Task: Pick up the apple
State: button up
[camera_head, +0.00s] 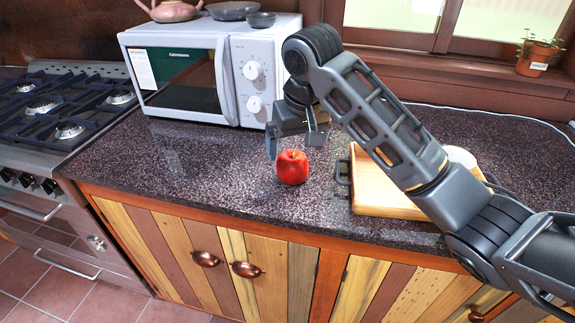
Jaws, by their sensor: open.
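The red apple (292,168) stands on the dark speckled countertop, near its front edge and in front of the microwave. My gripper (295,146) hangs from the arm just above and behind the apple, with its fingers pointing down. One finger shows at the left of the apple's top and the other at the upper right. The fingers are apart and nothing is held between them. I cannot tell whether the left finger touches the apple.
A white microwave (180,40) stands behind, with a teapot (172,10) and bowls on top. A wooden board (375,190) with dark handles lies at the right, partly under my arm. A gas stove (60,110) is at the left. The counter (200,165) left of the apple is clear.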

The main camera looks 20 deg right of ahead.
aim_at(294, 157)
jog(key=p+x, duration=0.1)
jog(key=x, duration=0.6)
jog(key=shift+f, duration=0.2)
jog(key=shift+c, duration=0.3)
jog(key=c, duration=1.1)
